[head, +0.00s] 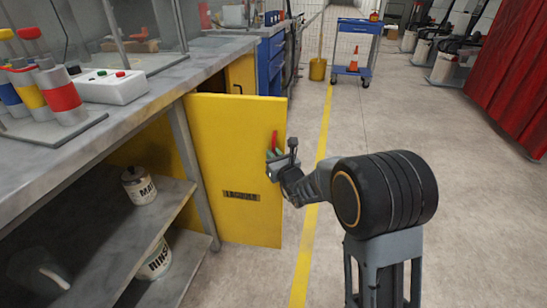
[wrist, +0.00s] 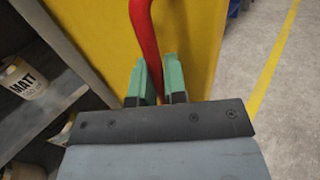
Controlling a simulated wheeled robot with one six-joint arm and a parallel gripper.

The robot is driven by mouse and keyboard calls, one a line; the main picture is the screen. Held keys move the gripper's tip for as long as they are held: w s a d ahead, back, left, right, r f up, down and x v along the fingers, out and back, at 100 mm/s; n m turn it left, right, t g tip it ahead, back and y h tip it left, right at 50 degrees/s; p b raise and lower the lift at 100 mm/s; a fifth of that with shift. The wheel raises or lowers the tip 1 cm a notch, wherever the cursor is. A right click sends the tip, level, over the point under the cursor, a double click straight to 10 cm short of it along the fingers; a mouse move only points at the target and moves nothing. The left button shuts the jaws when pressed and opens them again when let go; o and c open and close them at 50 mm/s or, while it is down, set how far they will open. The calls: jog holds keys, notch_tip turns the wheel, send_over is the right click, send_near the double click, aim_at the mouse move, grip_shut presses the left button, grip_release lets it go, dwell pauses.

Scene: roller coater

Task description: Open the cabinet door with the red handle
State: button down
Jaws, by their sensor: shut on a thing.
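The yellow cabinet door (head: 235,150) stands swung out from the bench, with shelves visible behind it at the left. Its red handle (head: 275,139) is near the door's free edge. My gripper (head: 275,154) is at the handle's lower part. In the wrist view the red handle (wrist: 146,35) runs down between the green fingers of my gripper (wrist: 158,84), which are shut on it. The door also fills the upper middle of the wrist view (wrist: 192,40). The lower end of the handle is hidden behind the gripper.
The grey workbench (head: 140,95) is at the left. Cans (head: 139,187) stand on the open shelves (head: 165,210) beneath it. A blue cart (head: 357,50) stands at the back. The floor right of the door, along the yellow line (head: 312,205), is clear apart from my arm.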

jog(key=c, duration=1.4)
grip_release()
jog(key=shift+a, duration=0.3)
jog(key=shift+o, duration=0.8)
jog(key=shift+d, duration=0.1)
jog(key=shift+o, duration=0.2)
jog(key=shift+d, duration=0.15)
jog(key=b+v, duration=0.3)
jog(key=v, duration=1)
jog(key=shift+s+d, duration=0.2)
jog(key=shift+s, duration=0.15)
